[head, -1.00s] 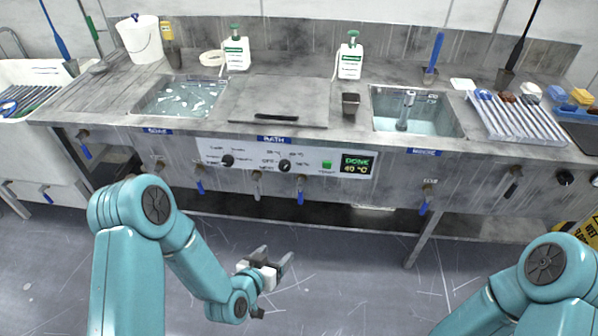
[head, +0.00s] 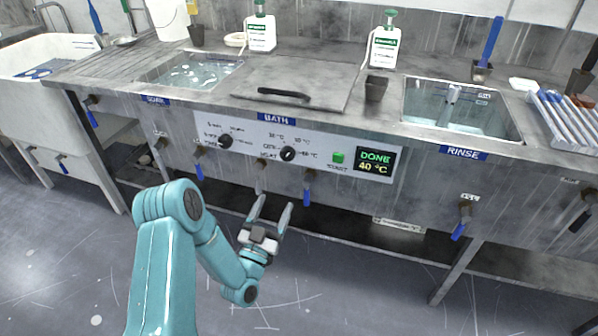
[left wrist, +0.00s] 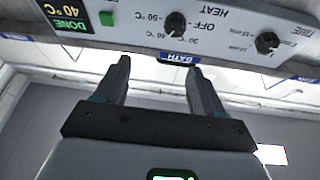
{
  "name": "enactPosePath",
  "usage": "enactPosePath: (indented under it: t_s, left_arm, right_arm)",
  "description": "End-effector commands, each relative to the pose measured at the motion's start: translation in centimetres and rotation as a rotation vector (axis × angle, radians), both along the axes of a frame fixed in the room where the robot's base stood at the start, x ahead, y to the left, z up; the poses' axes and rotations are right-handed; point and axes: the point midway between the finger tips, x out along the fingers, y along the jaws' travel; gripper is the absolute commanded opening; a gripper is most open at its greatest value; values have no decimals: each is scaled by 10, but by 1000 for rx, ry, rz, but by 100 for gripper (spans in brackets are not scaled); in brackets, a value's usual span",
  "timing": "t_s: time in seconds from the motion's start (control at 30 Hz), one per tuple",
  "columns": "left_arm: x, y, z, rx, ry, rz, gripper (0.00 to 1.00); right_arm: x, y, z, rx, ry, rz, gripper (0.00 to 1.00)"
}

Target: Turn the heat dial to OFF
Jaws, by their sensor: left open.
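The heat dial (head: 288,153) is a small black knob on the white control panel (head: 235,150) under the BATH label. OFF and temperature marks stand around it; its exact setting is too small to read. It also shows upside down in the left wrist view (left wrist: 175,22), beyond the fingertips. My left gripper (head: 272,207) is open and empty, below and in front of the dial, not touching it. Its two fingers point toward the panel in the left wrist view (left wrist: 158,65). My right gripper is not in view.
The time dial (head: 225,141) is left of the heat dial. A green button (head: 338,157) and a display (head: 375,161) reading DONE 40 °C are to the right. Blue-handled valves (head: 308,188) hang below the panel. The floor before the bench is clear.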

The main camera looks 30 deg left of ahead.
Motion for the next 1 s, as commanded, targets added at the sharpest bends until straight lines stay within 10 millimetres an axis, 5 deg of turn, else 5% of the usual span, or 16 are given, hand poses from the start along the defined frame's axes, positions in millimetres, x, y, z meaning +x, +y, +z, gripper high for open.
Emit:
enactPosePath:
  t_s: [0.1,0.27,0.8,1.0]
  left_arm:
    - [-8,14,-18,1,8,28,69]
    - [-5,21,-17,3,10,37,69]
    - [107,37,28,2,7,31,69]
    - [135,42,38,1,10,30,69]
  right_arm:
    - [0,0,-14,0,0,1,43]
    - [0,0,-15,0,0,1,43]
    - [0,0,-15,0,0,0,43]
    - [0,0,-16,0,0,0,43]
